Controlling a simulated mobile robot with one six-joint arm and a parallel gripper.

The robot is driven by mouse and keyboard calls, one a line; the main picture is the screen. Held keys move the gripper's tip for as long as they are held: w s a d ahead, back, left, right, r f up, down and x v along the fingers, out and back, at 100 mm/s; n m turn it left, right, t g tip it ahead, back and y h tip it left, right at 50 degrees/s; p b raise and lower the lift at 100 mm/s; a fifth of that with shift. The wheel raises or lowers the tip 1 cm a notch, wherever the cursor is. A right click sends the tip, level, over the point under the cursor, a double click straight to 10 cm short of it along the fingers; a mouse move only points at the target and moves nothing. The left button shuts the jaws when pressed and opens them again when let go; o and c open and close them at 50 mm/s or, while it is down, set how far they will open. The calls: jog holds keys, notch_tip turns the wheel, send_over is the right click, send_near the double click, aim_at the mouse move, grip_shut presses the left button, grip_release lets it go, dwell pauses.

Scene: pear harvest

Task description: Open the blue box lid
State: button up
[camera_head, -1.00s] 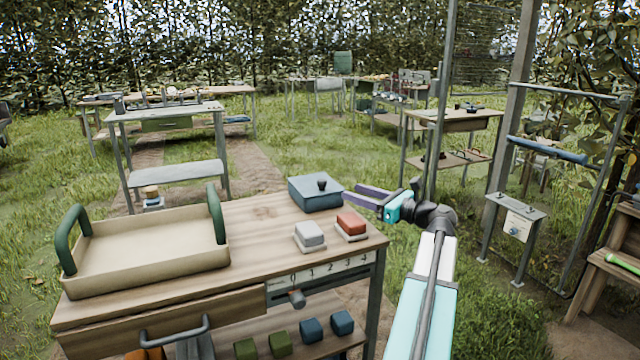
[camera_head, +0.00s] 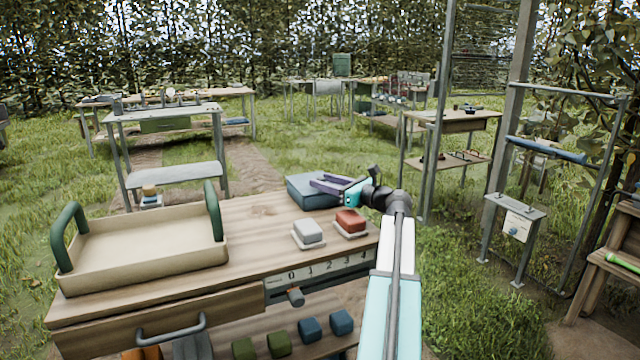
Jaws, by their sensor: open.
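The blue box (camera_head: 306,194) stands at the back right of the wooden table, with its lid shut. In the earlier frame a small dark knob shows on the lid; now my gripper hides it. My gripper (camera_head: 326,184), with purple fingers, is over the right part of the lid, pointing left. The jaws are open. The fingers lie around or just above where the knob is; I cannot tell whether they touch it.
A white block (camera_head: 308,232) and a red block (camera_head: 350,221) sit on the table in front of the box. A beige tray (camera_head: 150,270) with green handles stands at the left. The tabletop between tray and box is clear. A drawer handle (camera_head: 172,331) juts out below.

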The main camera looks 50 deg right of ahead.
jog(key=shift+w, duration=0.9)
grip_shut()
